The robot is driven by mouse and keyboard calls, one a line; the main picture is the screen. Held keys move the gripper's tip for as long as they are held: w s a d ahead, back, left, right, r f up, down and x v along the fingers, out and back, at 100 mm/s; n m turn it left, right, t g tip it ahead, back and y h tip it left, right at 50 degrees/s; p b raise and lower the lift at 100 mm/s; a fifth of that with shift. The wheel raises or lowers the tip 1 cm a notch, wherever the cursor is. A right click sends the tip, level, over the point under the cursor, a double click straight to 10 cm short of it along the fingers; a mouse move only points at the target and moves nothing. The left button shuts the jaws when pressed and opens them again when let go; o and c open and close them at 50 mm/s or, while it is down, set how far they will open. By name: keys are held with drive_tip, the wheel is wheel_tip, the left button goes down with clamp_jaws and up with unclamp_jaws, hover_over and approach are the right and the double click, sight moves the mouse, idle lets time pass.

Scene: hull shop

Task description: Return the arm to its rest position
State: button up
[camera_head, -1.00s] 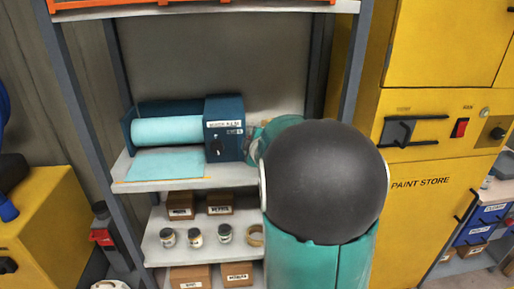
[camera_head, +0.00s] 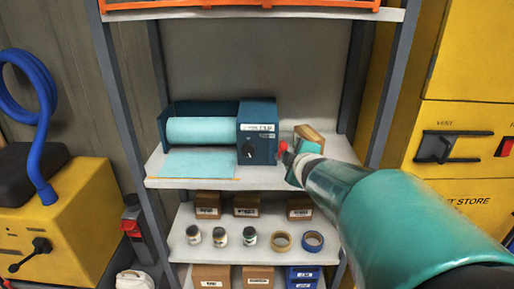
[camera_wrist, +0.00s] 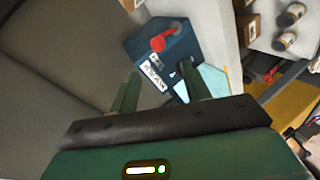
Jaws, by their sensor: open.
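My arm reaches in from the lower right in the head view. My gripper (camera_head: 287,157) is at the right end of the blue dispenser, over the upper shelf (camera_head: 330,182). In the wrist view my gripper (camera_wrist: 160,90) shows two green fingers spread apart with nothing between them. Beyond the fingers is the blue dispenser (camera_head: 257,150), with a red-knobbed crank (camera_wrist: 162,40) on its end. A light-blue roll (camera_head: 202,130) sits in the dispenser, and a light-blue sheet (camera_head: 198,163) lies in front of it. Whether a fingertip touches the dispenser cannot be told.
A cardboard box (camera_head: 309,134) stands behind my gripper. The lower shelf holds jars (camera_head: 220,237), tape rolls (camera_head: 313,241) and boxes. Grey uprights (camera_head: 398,90) flank the shelves. A yellow cabinet (camera_head: 465,140) is at right, a yellow machine (camera_head: 65,220) with a blue hose at left.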

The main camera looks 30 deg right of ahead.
drive_tip(key=shift+a, duration=0.1)
idle(0.3)
drive_tip(key=s+a+f+m+g+y, duration=0.1)
drive_tip(key=s+a+m+g+y, duration=0.1)
drive_tip(key=s+a, duration=0.3)
drive_tip(key=s+a+f+m+g+y, duration=0.1)
drive_tip(key=s+a, duration=0.4)
drive_tip(key=a, duration=0.9)
drive_tip(key=s+a+f+m+g+y, duration=0.2)
drive_tip(key=s+a+m, duration=0.3)
drive_tip(key=a, duration=0.5)
drive_tip(key=shift+g+y, duration=0.5)
drive_tip(key=shift+g, duration=0.4)
drive_tip(key=shift+d+f, duration=0.1)
drive_tip(key=shift+d, duration=0.1)
